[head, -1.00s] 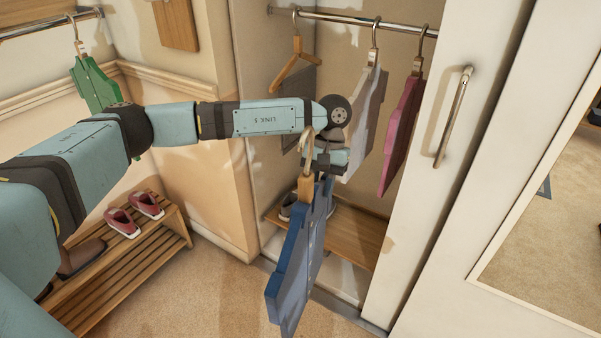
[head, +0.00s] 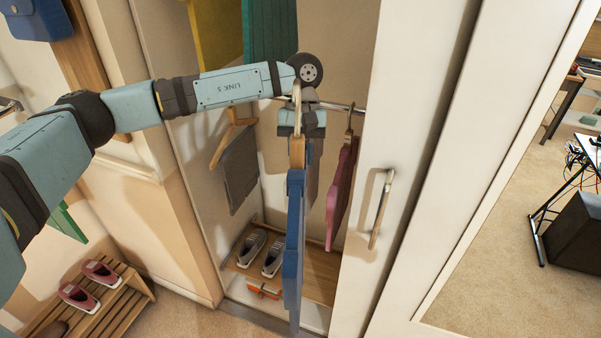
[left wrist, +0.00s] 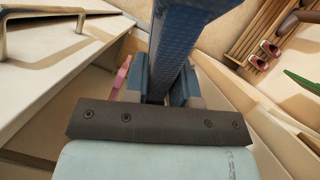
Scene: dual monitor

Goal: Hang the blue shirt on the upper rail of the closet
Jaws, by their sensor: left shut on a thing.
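The blue shirt (head: 294,240) hangs upright from a wooden hanger with a metal hook, seen nearly edge-on at the closet opening. My left gripper (head: 311,120) is shut on it near the hanger; the fingers are partly hidden. In the left wrist view the blue shirt (left wrist: 176,45) runs between the fingers of the gripper (left wrist: 165,92). In the closet a lower rail (head: 349,107) shows. The upper rail is out of view, but a yellow garment (head: 216,32) and a green garment (head: 270,32) hang down from above. My right gripper is not in view.
A pink shirt (head: 342,190) hangs right of the blue shirt, close to the white closet door (head: 415,140) with its handle (head: 382,208). A dark garment (head: 238,170) hangs at left. Grey shoes (head: 250,248) stand below. A shoe rack (head: 110,310) is outside at left.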

